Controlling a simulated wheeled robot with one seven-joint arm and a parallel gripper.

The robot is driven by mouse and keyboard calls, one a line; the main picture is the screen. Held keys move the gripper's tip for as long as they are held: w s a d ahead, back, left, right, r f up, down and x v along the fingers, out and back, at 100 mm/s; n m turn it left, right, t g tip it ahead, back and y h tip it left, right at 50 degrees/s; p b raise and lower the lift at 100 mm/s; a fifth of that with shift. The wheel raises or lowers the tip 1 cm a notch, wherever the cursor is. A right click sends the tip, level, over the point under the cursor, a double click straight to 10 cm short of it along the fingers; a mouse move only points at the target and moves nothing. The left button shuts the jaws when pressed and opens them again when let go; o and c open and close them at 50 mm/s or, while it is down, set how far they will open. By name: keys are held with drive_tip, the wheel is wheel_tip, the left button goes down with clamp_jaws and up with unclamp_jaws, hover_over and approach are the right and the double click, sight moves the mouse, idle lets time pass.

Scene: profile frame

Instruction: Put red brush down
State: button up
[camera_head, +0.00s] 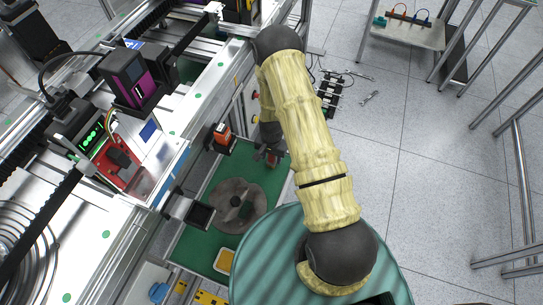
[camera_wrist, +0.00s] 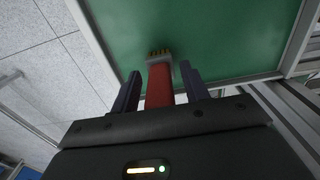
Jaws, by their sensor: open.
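The red brush (camera_wrist: 159,86) shows in the wrist view between my two dark gripper fingers. It has a red handle, a grey collar and yellowish bristles that point toward the green surface (camera_wrist: 215,35). My gripper (camera_wrist: 158,78) is open, with a visible gap between each finger and the handle. In the head view my gripper (camera_head: 270,154) is low over the green board (camera_head: 258,178), and a small bit of the red brush (camera_head: 271,162) shows by the fingers. My arm hides part of this area.
A round grey disc (camera_head: 237,207) lies on the green board left of my gripper. An orange and black block (camera_head: 222,136) is on the frame's edge. A yellow-edged piece (camera_head: 225,261) lies lower down. Metal framing borders the board.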

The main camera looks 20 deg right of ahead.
wheel_tip(320, 180, up, 12)
drive_tip(key=shift+b, duration=0.55)
idle(0.4)
drive_tip(key=shift+r, duration=0.35)
drive_tip(key=s+r+n+t, duration=0.1)
drive_tip(key=s+r+n, duration=0.2)
drive_tip(key=s+r, duration=0.4)
drive_tip(key=s+r+n+t, duration=0.1)
drive_tip(key=s+r+n, duration=0.3)
drive_tip(key=r, duration=1)
drive_tip(key=s, duration=0.3)
drive_tip(key=shift+s+r+t, duration=0.2)
drive_tip(key=shift+t, duration=0.1)
drive_tip(key=shift+d, duration=0.1)
